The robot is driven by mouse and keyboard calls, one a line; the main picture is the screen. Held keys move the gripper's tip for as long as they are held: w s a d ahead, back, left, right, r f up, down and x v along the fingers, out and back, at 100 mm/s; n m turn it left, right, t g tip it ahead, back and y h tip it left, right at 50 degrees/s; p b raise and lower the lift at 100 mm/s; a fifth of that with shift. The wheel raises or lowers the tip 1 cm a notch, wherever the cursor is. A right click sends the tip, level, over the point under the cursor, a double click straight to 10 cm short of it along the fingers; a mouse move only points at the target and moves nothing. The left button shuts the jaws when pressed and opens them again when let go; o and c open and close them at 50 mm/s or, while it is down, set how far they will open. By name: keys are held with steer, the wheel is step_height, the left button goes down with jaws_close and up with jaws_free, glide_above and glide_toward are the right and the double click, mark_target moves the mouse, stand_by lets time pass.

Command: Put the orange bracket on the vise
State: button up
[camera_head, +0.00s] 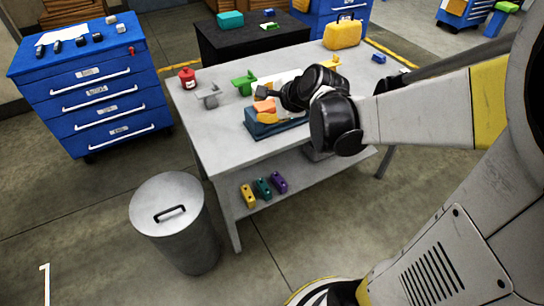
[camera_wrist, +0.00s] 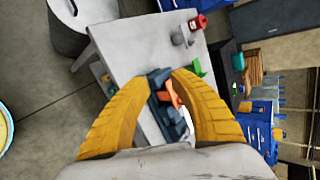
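The blue-grey vise (camera_head: 262,130) stands on the near part of the grey table; it also shows in the wrist view (camera_wrist: 160,112). The orange bracket (camera_head: 264,105) is at the top of the vise, and in the wrist view (camera_wrist: 173,93) it lies between my yellow fingers, close to the right one. I cannot tell whether it rests on the vise. My gripper (camera_wrist: 167,75) is at the vise with its fingers apart. A gap shows between the left finger and the bracket. In the head view my black wrist hides part of the vise.
On the grey table (camera_head: 205,125) stand a red can (camera_head: 187,78), a grey bracket (camera_head: 208,97), a green bracket (camera_head: 244,83) and a yellow case (camera_head: 342,34). Several coloured pieces lie on the lower shelf. A bin (camera_head: 172,205) and a blue drawer cabinet (camera_head: 90,90) stand at left.

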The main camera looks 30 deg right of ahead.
steer(key=s+a+n+g+h, duration=0.1)
steer(key=s+a+n, duration=0.2)
steer(key=s+n, duration=0.6)
steer(key=s+a+n+g+h, duration=0.1)
steer(key=s+a+n, duration=0.3)
steer(key=s+n, duration=0.6)
steer(key=shift+s+r+g, duration=0.2)
steer(key=shift+r+g, duration=0.2)
steer(key=shift+c, duration=0.4)
